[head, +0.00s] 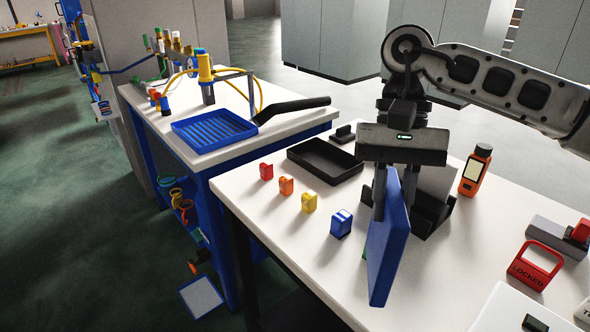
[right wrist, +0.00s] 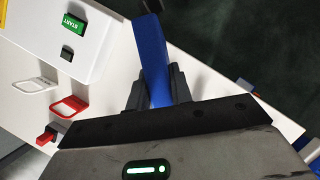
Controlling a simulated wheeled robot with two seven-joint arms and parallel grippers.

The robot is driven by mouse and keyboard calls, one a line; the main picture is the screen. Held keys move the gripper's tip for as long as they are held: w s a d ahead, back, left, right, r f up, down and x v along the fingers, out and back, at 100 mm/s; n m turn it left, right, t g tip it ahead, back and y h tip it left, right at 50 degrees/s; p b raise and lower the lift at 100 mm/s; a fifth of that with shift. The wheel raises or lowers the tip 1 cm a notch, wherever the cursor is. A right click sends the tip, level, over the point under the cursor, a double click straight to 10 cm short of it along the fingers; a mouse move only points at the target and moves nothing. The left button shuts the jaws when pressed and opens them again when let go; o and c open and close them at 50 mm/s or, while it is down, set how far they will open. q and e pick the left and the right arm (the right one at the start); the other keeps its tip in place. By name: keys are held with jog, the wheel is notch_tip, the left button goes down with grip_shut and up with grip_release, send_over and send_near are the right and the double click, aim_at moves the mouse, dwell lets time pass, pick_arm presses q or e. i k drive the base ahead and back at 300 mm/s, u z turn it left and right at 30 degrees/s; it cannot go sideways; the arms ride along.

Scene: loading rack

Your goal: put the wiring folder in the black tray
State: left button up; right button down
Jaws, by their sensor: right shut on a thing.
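The wiring folder (head: 388,250) is a flat blue panel, held upright and on edge in my right gripper (head: 384,188). The gripper points down and its fingers close on the folder's upper part. In the right wrist view, the folder (right wrist: 151,50) sticks out from between the fingers of the right gripper (right wrist: 158,88). The black tray (head: 312,171) is shallow and looks empty, on the white table to the left of the gripper. The folder is apart from the tray. My left gripper is in neither view.
A black stand (head: 436,212) is partly hidden behind the folder. An orange meter (head: 475,170) and a red lockout tag (head: 535,266) are to the right.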

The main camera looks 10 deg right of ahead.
aim_at(323, 162)
jog(key=z, duration=0.75)
jog(key=k, duration=0.15)
jog(key=u, duration=1.7)
jog(key=i, duration=1.45)
jog(key=z, duration=1.1)
jog(key=i, duration=0.3)
jog(key=z, duration=0.1)
